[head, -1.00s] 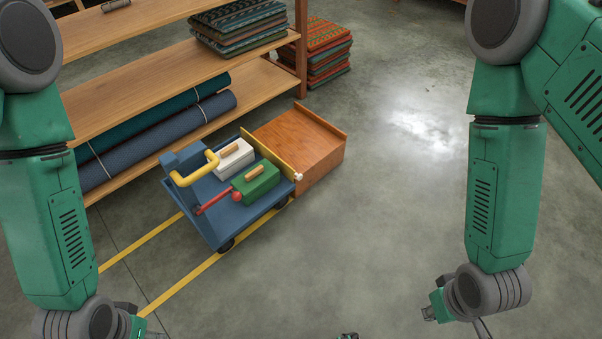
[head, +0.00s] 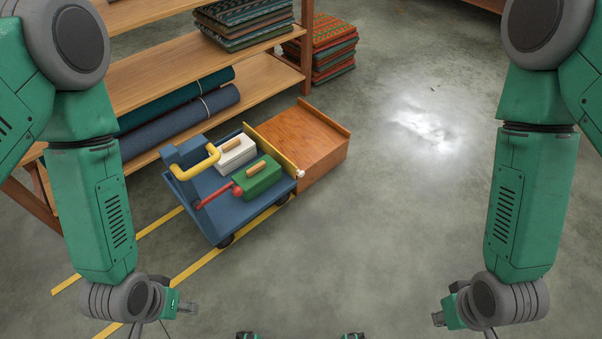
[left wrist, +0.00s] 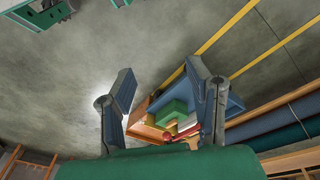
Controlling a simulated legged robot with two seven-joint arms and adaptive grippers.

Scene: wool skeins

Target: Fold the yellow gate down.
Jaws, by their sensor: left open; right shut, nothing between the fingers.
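The yellow gate (head: 271,150) is a long thin board standing up along the right edge of the blue cart (head: 224,224), between it and the wooden box (head: 322,160). A white knob (head: 300,174) is at its near end. My left gripper (head: 248,336) shows only at the bottom edge of the head view, well short of the cart. In the left wrist view its fingers (left wrist: 160,85) are open and empty, with the cart (left wrist: 236,103) beyond them. My right gripper (head: 354,336) is also cut off at the bottom edge, shut and empty, away from the gate.
On the cart are a white case (head: 235,155), a green case (head: 259,180), a red lever (head: 216,198) and a yellow handle (head: 211,153). Shelves (head: 150,80) with rolled cloth stand behind left. The floor (head: 400,230) to the right is clear.

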